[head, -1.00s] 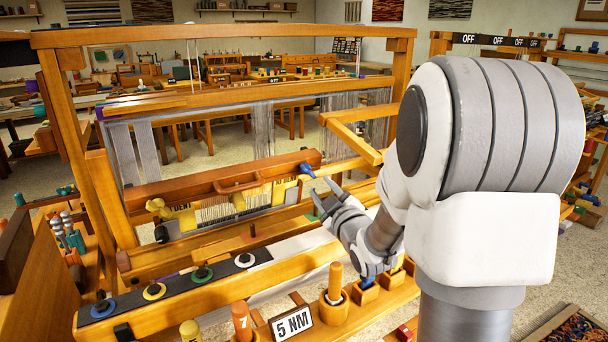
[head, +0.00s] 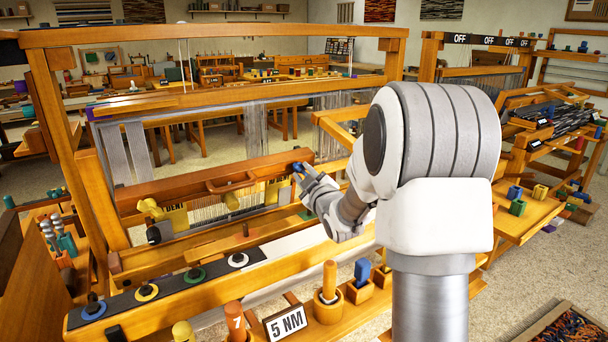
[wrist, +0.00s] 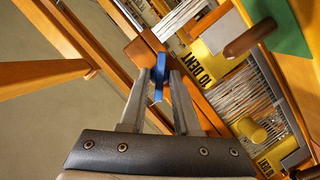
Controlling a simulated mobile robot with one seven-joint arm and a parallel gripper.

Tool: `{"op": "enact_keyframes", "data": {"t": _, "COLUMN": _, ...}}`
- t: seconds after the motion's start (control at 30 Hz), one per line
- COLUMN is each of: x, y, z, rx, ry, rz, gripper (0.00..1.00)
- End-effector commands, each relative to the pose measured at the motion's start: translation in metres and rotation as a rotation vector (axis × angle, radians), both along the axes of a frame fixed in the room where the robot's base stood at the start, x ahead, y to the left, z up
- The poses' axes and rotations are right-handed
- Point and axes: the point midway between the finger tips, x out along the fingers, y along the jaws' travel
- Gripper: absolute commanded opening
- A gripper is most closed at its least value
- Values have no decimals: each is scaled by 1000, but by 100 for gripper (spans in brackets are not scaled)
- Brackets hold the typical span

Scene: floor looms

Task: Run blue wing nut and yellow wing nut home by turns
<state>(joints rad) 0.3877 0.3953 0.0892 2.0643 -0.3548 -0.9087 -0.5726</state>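The blue wing nut (head: 297,167) sits at the right end of the orange wooden beam (head: 205,183) on the loom. It also shows in the wrist view (wrist: 159,76), edge-on between the two fingertips. My gripper (head: 303,174) is at it, and in the wrist view its fingers (wrist: 158,82) stand either side of the nut with small gaps showing, so it looks open. The yellow wing nut (head: 150,207) is at the beam's left end, well away from my gripper. How far either nut is screwed on cannot be told.
A wooden shelf in front holds a 5 NM sign (head: 286,322), a peg in a round holder (head: 328,283) and a blue block in a cube holder (head: 361,272). A dark strip (head: 165,286) with coloured rings lies left of them. Loom posts frame the beam.

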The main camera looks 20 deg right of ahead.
Motion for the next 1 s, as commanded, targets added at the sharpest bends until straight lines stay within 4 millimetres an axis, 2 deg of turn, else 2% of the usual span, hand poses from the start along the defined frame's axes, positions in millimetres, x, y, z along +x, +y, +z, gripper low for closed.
{"op": "enact_keyframes", "data": {"t": 0.03, "x": 0, "y": 0, "z": 0, "rx": 0, "ry": 0, "rz": 0, "gripper": 19}}
{"op": "enact_keyframes", "data": {"t": 0.13, "x": 0, "y": 0, "z": 0, "rx": 0, "ry": 0, "rz": 0, "gripper": 1}}
{"op": "enact_keyframes", "data": {"t": 0.17, "x": 0, "y": 0, "z": 0, "rx": 0, "ry": 0, "rz": 0, "gripper": 0}}
{"op": "enact_keyframes", "data": {"t": 0.67, "x": 0, "y": 0, "z": 1, "rx": 30, "ry": 6, "rz": 7, "gripper": 0}}
{"op": "enact_keyframes", "data": {"t": 1.0, "x": 0, "y": -3, "z": 4, "rx": 233, "ry": 47, "rz": 53, "gripper": 0}}
